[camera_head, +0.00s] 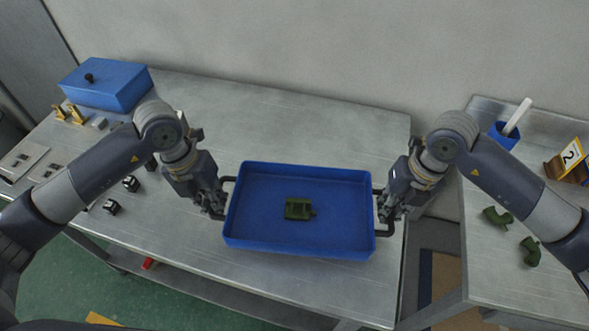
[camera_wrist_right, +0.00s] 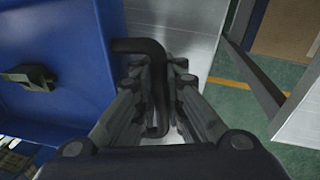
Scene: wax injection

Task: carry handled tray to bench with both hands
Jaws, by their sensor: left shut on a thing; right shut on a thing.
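The blue handled tray (camera_head: 255,236) is at the middle of the head view, over the front part of the metal bench (camera_head: 300,110). I cannot tell whether it touches the bench top. A green part (camera_head: 298,209) lies inside it near the middle. My left gripper (camera_head: 217,205) is shut on the tray's left black handle. My right gripper (camera_head: 385,212) is shut on the right black handle. In the right wrist view the black handle (camera_wrist_right: 150,50) runs between the fingers of my right gripper (camera_wrist_right: 158,105), and the tray's blue wall (camera_wrist_right: 100,60) is beside it.
A blue lidded box (camera_head: 110,86) stands at the bench's back left, with brass parts (camera_head: 72,114) and small black parts (camera_head: 130,183) nearby. A second table (camera_head: 500,270) at right holds green parts (camera_head: 497,217), a blue cup (camera_head: 503,135) and a number sign (camera_head: 571,158). A gap separates the tables.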

